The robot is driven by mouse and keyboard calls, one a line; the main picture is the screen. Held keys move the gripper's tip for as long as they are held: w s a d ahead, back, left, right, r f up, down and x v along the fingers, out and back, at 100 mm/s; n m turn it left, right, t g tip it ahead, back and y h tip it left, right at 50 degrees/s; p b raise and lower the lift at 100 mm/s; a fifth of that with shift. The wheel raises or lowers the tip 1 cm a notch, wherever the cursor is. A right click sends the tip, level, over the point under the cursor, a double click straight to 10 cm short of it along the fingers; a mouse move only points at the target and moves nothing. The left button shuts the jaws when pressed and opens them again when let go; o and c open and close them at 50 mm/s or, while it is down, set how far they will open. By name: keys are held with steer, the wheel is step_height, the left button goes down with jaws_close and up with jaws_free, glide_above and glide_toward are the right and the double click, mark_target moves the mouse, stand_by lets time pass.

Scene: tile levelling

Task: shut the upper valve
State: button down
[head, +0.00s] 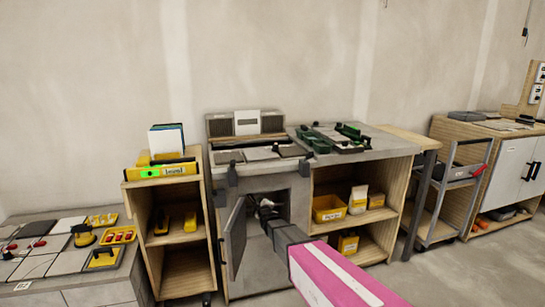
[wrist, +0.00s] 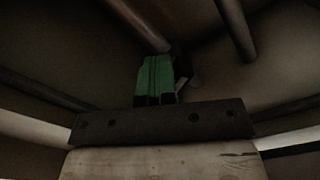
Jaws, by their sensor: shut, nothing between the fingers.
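My gripper (wrist: 154,62) shows in the wrist view as two green fingers pressed together, with nothing between them. It is inside a dark space crossed by pipes (wrist: 236,28). A dark fitting (wrist: 181,60) sits just behind and right of the fingertips, at the end of a slanting pipe (wrist: 138,24). I cannot tell whether it is the upper valve or whether the fingers touch it. In the head view my arm reaches into the open cabinet (head: 299,205) under the worktop. Neither valve can be made out there.
The cabinet's grey door (head: 236,238) stands open left of my arm. Shelves with yellow boxes (head: 328,208) are at its right. A wooden shelf unit (head: 141,215) stands left. Pipes leave little room around my gripper. Open floor shows at the right front.

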steer(key=shift+s+a+f, duration=0.1)
steer(key=shift+a+f, duration=0.2)
steer(key=shift+f, duration=0.25)
steer(key=shift+d+f, duration=0.1)
stand_by(0.3)
steer(key=v, duration=0.6)
steer(key=shift+d, duration=0.2)
steer(key=shift+d+f, duration=0.1)
